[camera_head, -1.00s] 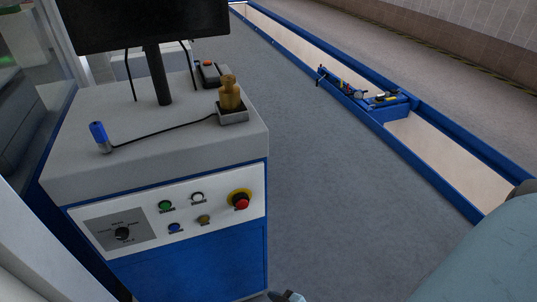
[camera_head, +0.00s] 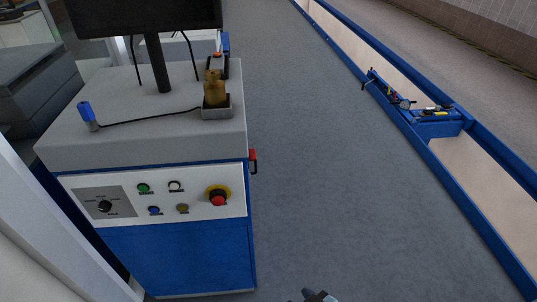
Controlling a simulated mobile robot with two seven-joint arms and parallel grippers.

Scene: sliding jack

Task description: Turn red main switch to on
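A red handle (camera_head: 252,155) sticks out from the right side of the blue and grey control cabinet (camera_head: 185,255), just below its top; it looks like the red main switch. I see it nearly edge-on, so its on or off position cannot be read. Part of a gripper (camera_head: 318,296), seemingly my right one, shows at the bottom edge, below and to the right of the switch and well apart from it. Its fingers are mostly cut off, so I cannot tell if it is open or shut. My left gripper is out of view.
A monitor (camera_head: 145,12) and a brass-coloured part (camera_head: 215,90) stand on top. Grey floor (camera_head: 320,170) lies clear between the cabinet and the blue-framed pit (camera_head: 432,128).

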